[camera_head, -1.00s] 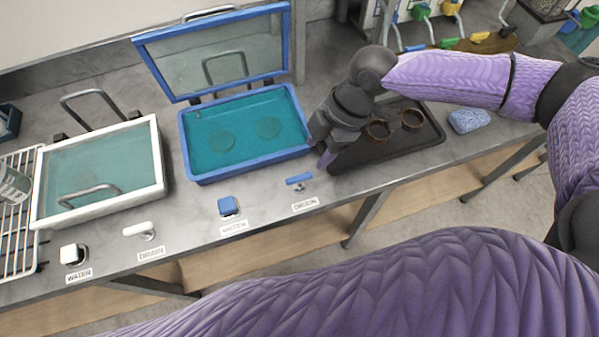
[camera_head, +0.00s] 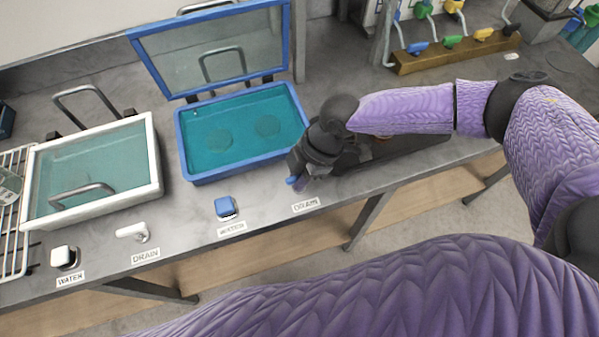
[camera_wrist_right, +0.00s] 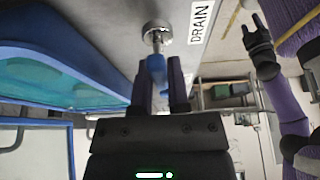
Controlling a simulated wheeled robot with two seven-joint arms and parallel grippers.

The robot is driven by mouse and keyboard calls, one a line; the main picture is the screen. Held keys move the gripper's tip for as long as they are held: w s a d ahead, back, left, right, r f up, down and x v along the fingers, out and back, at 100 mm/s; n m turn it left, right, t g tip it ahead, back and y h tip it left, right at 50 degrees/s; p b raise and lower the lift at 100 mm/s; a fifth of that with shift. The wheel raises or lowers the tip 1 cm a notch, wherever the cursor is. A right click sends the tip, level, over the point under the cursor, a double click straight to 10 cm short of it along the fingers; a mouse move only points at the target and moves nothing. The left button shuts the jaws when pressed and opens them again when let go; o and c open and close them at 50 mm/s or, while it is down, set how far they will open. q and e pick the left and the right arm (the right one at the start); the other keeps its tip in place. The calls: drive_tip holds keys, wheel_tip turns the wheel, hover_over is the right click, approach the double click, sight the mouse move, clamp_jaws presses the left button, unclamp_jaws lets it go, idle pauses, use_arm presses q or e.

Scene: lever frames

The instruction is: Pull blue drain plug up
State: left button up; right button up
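The blue drain plug is a small blue lever on a round metal base. It shows in the right wrist view (camera_wrist_right: 157,70) and partly in the head view (camera_head: 291,180), at the front right of the blue-rimmed basin (camera_head: 185,150). My right gripper (camera_head: 299,185) is down at it. In the right wrist view its two fingers (camera_wrist_right: 161,85) are apart, one on each side of the blue lever; firm contact is not visible. My left gripper (camera_wrist_right: 257,38) shows only in the right wrist view, away from the plug, its fingertips seemingly apart.
A blue water knob (camera_head: 226,207) stands left of the plug. A white basin (camera_head: 154,150) with a white water knob (camera_head: 64,257) and white drain lever (camera_head: 132,232) is further left. A dark tray (camera_head: 420,148) lies right of my gripper. The DRAIN label (camera_head: 306,204) is in front.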

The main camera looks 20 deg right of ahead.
clamp_jaws()
use_arm(q)
drive_tip(key=shift+a, duration=0.25)
drive_tip(key=shift+d, duration=0.35)
idle(0.4)
use_arm(e)
wheel_tip(320, 180, up, 3)
drive_tip(key=p, duration=0.3)
use_arm(q)
drive_tip(key=r, duration=0.1)
drive_tip(key=a+r, duration=0.1)
drive_tip(key=shift+w+r, duration=0.1)
drive_tip(key=shift+r, duration=0.25)
use_arm(e)
drive_tip(key=shift+f, duration=0.2)
drive_tip(key=o, duration=0.7)
unclamp_jaws()
drive_tip(key=shift+c, duration=0.2)
use_arm(q)
drive_tip(key=shift+d, duration=0.3)
